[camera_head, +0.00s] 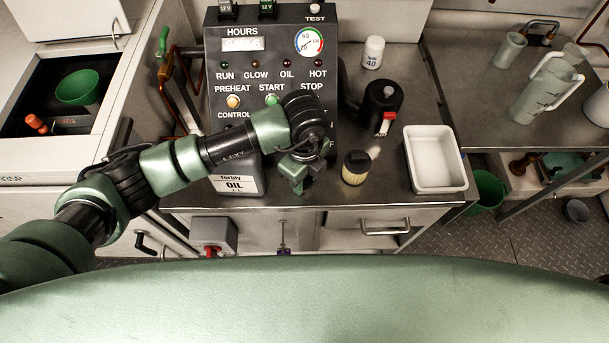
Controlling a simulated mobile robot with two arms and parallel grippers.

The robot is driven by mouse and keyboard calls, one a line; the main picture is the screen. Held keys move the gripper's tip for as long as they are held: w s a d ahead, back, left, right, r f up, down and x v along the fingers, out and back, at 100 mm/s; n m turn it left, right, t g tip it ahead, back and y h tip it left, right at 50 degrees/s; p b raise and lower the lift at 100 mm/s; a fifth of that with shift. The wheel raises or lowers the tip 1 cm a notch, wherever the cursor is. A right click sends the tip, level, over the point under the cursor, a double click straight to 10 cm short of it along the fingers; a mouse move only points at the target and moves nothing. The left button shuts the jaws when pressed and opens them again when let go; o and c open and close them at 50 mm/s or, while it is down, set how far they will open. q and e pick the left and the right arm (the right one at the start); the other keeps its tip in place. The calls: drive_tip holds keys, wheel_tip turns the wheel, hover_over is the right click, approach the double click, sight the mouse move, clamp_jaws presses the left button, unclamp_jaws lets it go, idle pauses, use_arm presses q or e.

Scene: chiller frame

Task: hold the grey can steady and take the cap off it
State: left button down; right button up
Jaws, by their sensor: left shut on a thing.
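My right gripper is not in view.
The control panel (222,75) stands close behind my left arm. A yellowish dark-topped filter (355,168), a black jug (380,103), a white bottle (374,52) and an empty white tray (434,158) stand to the right. The counter's front edge is near.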

sight(305, 182)
use_arm(q)
drive_tip(key=shift+f, duration=0.1)
drive_tip(key=shift+f, duration=0.15)
drive_tip(key=c, duration=1)
unclamp_jaws()
drive_tip(key=shift+r, duration=0.25)
drive_tip(key=shift+r, duration=0.2)
wheel_tip(305, 182, up, 12)
drive_tip(key=b, duration=0.3)
drive_tip(key=shift+f, duration=0.15)
